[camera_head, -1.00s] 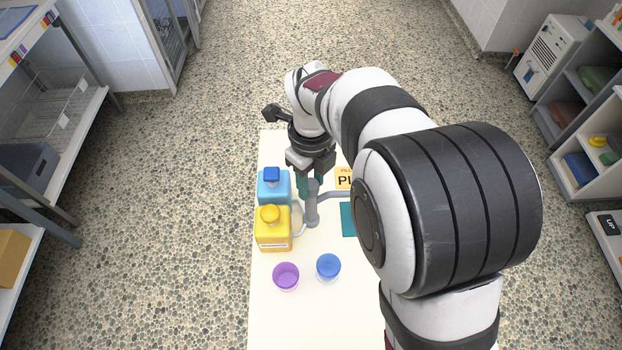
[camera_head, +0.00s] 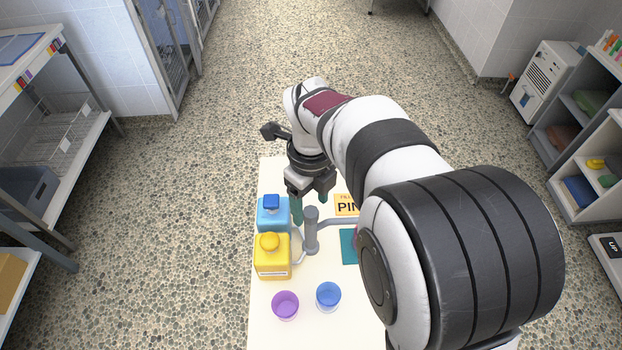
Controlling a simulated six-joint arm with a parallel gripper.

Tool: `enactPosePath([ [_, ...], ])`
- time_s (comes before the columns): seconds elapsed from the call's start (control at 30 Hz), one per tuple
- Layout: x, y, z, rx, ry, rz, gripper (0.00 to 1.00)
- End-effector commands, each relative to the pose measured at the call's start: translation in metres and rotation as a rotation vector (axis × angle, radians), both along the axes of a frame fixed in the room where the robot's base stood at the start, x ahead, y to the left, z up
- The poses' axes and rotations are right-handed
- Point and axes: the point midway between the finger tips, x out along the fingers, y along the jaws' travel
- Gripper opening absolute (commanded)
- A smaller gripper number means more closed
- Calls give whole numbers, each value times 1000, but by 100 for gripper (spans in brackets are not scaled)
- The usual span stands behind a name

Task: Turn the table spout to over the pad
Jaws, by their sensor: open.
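The table spout is a grey upright post (camera_head: 311,232) on the white table, with a pipe reaching right toward my arm and a thinner curved piece on its left. The pipe's right end is hidden behind my arm. A teal square pad (camera_head: 348,244) lies right of the post, below the pipe in the picture, its right part hidden. My gripper (camera_head: 310,205) points down at the post's top, its teal fingers apart, one left of the post and one behind it to the right. It is open and holds nothing visible. I cannot tell whether a finger touches the post.
A blue bottle (camera_head: 273,215) and a yellow bottle (camera_head: 272,258) stand close left of the post. A purple cup (camera_head: 285,305) and a blue cup (camera_head: 328,297) stand in front. An orange sign (camera_head: 347,205), partly hidden, lies behind the pad. Shelves stand at both sides.

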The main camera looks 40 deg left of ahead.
Motion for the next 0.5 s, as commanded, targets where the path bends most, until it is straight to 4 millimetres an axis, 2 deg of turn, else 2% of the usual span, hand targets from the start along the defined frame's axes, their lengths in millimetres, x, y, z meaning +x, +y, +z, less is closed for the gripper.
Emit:
enactPosePath([
  [0.2, 1, 1, 71, 6, -4, -1, 69],
  [0.3, 1, 1, 99, 4, -3, -2, 69],
  [0.4, 1, 0, 120, 3, -3, -1, 69],
  [0.5, 0, 0, 131, 2, -2, -1, 69],
])
